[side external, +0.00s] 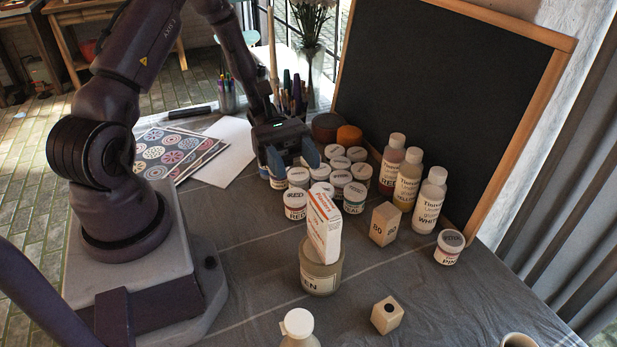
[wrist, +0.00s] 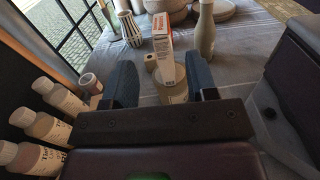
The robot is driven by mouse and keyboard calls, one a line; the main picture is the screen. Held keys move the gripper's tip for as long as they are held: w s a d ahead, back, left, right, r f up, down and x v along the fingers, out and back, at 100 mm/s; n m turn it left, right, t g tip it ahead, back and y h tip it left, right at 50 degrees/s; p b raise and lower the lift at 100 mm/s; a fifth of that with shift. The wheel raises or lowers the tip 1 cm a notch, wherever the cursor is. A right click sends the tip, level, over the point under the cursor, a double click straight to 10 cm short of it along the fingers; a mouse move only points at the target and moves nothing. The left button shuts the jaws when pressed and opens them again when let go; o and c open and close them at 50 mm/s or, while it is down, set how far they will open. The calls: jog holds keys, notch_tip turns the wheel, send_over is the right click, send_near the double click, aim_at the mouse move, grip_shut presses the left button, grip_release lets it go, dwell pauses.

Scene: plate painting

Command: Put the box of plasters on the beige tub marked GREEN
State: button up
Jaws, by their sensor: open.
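The box of plasters (side external: 324,226), white with an orange stripe and lettering, stands on end on top of the beige tub (side external: 319,276), whose label shows "EN". The box leans slightly in the side view. In the wrist view the box (wrist: 165,60) also stands over the tub (wrist: 174,95), seen beyond my fingers. My gripper (side external: 291,158) is open and empty, above the paint jars and apart from the box. Its blue fingers (wrist: 163,85) frame the box and tub in the wrist view, but at a distance. The tub's lid is partly hidden by the box.
Several lidded paint jars (side external: 295,204) crowd under and in front of my gripper. Three bottles (side external: 407,179) stand by the blackboard (side external: 440,90). A wooden block (side external: 385,224), a smaller block (side external: 387,315) and a pink jar (side external: 449,247) stand right of the tub. Cloth left of the tub is clear.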

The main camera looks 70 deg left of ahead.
jog(key=s+d+r+m+t+y, duration=0.1)
jog(key=s+r+m+y, duration=0.3)
jog(key=r+m+y, duration=0.4)
jog(key=s+d+r+m+t+y, duration=0.1)
jog(key=s+r+m+t+y, duration=0.2)
jog(key=r+m+y, duration=0.6)
jog(key=shift+s+r+m+t+y, duration=0.3)
jog(key=shift+m+t+y, duration=0.2)
jog(key=shift+t, duration=0.3)
